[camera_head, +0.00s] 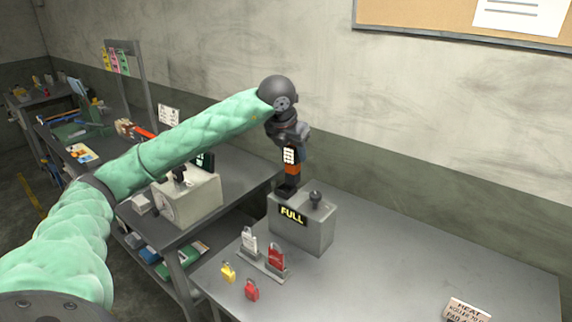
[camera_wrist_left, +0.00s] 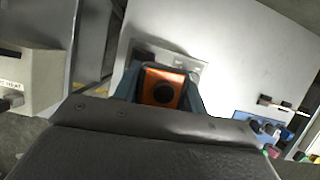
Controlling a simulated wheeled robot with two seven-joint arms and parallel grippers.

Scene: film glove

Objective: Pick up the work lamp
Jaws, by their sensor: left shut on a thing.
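The work lamp shows in the head view as an upright orange and black body (camera_head: 292,169) with a pale panel above the orange part. My left gripper (camera_head: 291,149) comes down on it from above and is shut on its upper part. In the left wrist view, the lamp's orange end with a dark round centre (camera_wrist_left: 163,88) sits between the two bluish fingers. Its dark lower end overlaps the back left of the grey box marked FULL (camera_head: 314,230). I cannot tell whether it touches anything below. My right gripper is not in view.
A small rack (camera_head: 262,266) with tagged padlocks stands at the table's front left, with a yellow padlock (camera_head: 228,271) and a red padlock (camera_head: 252,290) beside it. A sign (camera_head: 467,309) stands at front right. The grey table (camera_head: 410,255) is clear between. A wall rises behind.

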